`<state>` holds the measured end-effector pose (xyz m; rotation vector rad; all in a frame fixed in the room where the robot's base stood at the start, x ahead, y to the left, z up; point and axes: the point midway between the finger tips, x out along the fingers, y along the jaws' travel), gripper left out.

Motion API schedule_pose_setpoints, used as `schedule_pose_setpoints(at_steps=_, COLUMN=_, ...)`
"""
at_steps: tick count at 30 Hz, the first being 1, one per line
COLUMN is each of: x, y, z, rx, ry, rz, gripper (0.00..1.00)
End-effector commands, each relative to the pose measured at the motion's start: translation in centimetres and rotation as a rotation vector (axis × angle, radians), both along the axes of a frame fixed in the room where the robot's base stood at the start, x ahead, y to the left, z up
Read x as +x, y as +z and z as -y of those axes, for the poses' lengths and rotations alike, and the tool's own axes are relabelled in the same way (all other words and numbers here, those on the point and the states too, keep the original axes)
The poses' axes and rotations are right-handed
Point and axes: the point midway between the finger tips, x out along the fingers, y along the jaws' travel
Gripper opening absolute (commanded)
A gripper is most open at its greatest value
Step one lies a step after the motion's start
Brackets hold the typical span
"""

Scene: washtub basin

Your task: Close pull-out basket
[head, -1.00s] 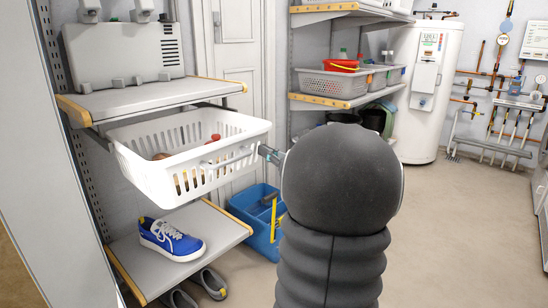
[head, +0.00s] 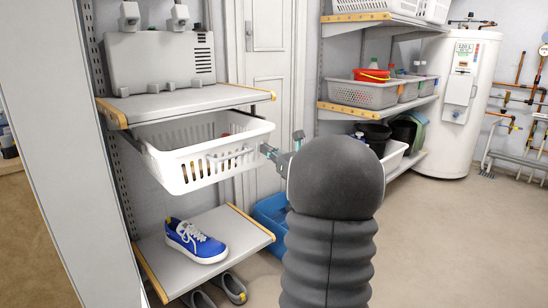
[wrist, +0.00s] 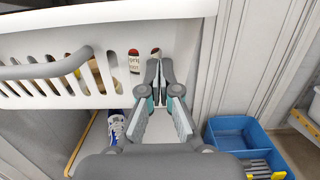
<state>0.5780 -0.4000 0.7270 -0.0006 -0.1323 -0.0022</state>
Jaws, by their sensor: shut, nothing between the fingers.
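The white pull-out basket (head: 205,150) hangs on rails under a grey shelf, still partly out, with its front wall past the shelf edge. A grey bar handle (wrist: 45,67) runs along its front in the wrist view, where the basket rim (wrist: 110,14) crosses the top. A red-capped bottle (wrist: 134,62) shows through its slots. My gripper (head: 268,150) is shut and empty at the right end of the basket front. In the wrist view my gripper's fingertips (wrist: 157,75) lie over the front wall, right of the handle; whether they touch is unclear.
The grey shelf (head: 185,101) above holds a grey appliance (head: 160,62). A blue shoe (head: 195,241) stands on the lower shelf (head: 240,232). A blue bin (head: 270,211) is on the floor right of it. Open floor lies to the right.

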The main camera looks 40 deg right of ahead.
Motion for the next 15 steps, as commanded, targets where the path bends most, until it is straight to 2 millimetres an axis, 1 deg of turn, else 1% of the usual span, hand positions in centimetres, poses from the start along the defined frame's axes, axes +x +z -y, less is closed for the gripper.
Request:
schedule_pose_setpoints(at_steps=1, x=1.3, y=-0.1, z=0.0, rx=0.001, ry=0.002, rz=0.000, gripper=0.00)
schedule_pose_setpoints(at_steps=6, x=4.9, y=0.0, z=0.0, rx=0.001, ry=0.002, rz=0.001, gripper=0.00)
schedule_pose_setpoints(at_steps=12, x=7.9, y=0.0, z=-0.1, rx=0.001, ry=0.001, rz=0.000, gripper=0.00)
schedule_pose_setpoints(at_steps=15, x=8.8, y=0.0, z=-0.1, rx=0.001, ry=0.002, rz=0.001, gripper=0.00)
